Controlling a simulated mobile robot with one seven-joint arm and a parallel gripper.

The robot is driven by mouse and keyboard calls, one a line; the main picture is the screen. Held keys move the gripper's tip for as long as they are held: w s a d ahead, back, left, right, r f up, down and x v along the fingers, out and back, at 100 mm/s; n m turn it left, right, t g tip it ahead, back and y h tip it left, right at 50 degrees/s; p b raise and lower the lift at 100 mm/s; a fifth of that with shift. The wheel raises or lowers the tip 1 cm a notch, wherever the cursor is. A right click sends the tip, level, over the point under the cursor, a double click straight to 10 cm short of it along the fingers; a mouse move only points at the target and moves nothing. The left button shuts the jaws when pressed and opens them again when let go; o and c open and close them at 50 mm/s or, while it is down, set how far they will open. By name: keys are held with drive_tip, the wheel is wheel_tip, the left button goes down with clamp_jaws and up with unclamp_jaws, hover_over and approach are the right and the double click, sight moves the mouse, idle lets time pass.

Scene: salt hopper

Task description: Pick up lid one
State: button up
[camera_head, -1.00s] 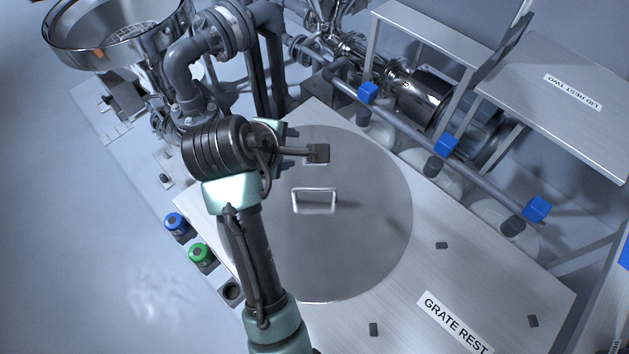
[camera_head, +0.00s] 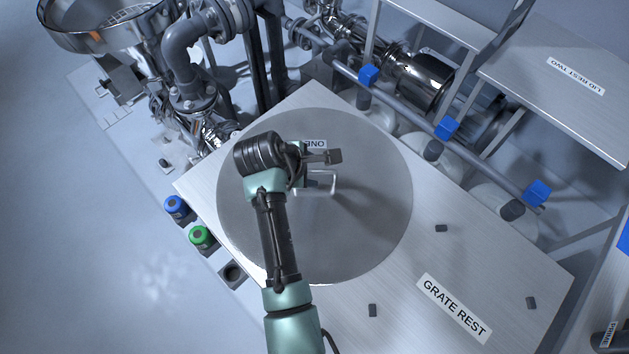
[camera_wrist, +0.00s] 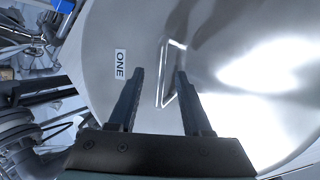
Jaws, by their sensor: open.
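Lid one (camera_head: 365,235) is a large round grey metal disc lying flat on the bench plate. Its label ONE (camera_head: 316,144) is partly behind my arm, and also shows in the wrist view (camera_wrist: 120,63). The lid's raised bar handle (camera_head: 333,186) stands near its middle, partly covered by my wrist in the head view. My gripper (camera_wrist: 158,76) is open and empty above the lid. The remaining height between fingertips and handle is hard to tell.
The bench plate has a GRATE REST label (camera_head: 454,308) and small dark stops. A pipe with blue blocks (camera_head: 446,128) runs along the far right side. A shelf labelled LID REST TWO (camera_head: 560,105) is at upper right. Blue (camera_head: 176,207) and green (camera_head: 201,236) knobs sit at left.

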sight(315, 177)
drive_tip(key=shift+x, duration=1.25)
clamp_jaws()
idle(0.4)
drive_tip(key=shift+w+r, duration=0.1)
drive_tip(key=shift+r, duration=0.05)
